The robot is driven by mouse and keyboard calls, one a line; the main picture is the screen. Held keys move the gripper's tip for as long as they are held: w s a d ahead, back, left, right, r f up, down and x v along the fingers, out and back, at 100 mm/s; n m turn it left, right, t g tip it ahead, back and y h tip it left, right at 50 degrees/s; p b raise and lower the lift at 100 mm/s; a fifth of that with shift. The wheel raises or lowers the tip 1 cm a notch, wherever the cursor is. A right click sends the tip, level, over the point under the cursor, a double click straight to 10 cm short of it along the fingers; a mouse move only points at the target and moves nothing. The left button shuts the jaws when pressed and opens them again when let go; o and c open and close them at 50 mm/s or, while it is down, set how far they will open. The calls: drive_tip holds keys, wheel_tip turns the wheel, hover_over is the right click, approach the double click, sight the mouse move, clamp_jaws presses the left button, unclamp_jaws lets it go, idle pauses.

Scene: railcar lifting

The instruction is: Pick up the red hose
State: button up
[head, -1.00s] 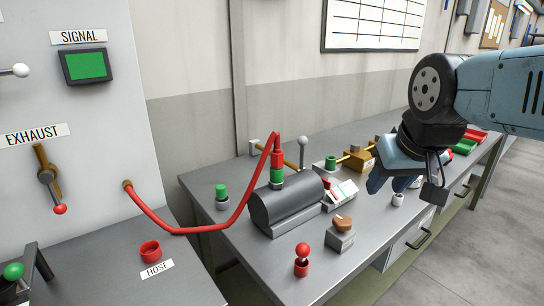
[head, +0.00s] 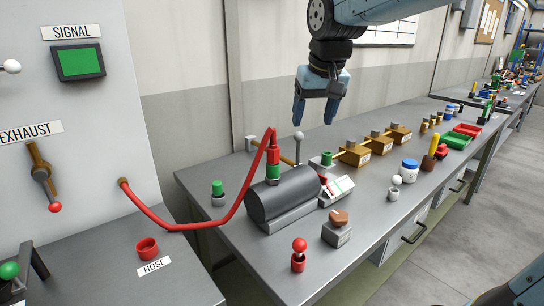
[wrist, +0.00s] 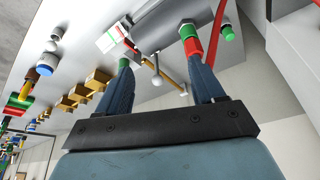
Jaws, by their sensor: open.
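The red hose (head: 187,227) runs from a brass fitting on the grey panel, sags, and rises to a red end fitting on top of a green port (head: 273,172) by a dark cylinder (head: 284,199). In the wrist view the hose (wrist: 276,68) hangs near the red and green fitting (wrist: 190,38). My gripper (head: 314,122) is open and empty, fingers pointing down, above and to the right of the hose's end in the head view. In the wrist view a fingertip partly overlaps the fitting, but the gripper does not hold it.
A silver-knobbed lever (head: 299,138) stands right behind the cylinder. A red knob (head: 299,246), a brown-topped switch (head: 338,228) and a green-capped post (head: 218,190) surround it. A red cup (head: 147,249) sits by the HOSE label. Brass valves (head: 354,154) line the bench's back.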

approach(273, 147)
drive_tip(key=shift+n+g, duration=0.3)
drive_tip(key=shift+n, duration=0.1)
drive_tip(key=x, duration=0.5)
drive_tip(key=w+x, duration=0.1)
drive_tip(key=x, duration=0.5)
drive_tip(key=shift+w+f, duration=0.1)
drive_tip(key=shift+w, duration=0.2)
drive_tip(key=shift+c, duration=0.5)
drive_tip(key=c, duration=1.1)
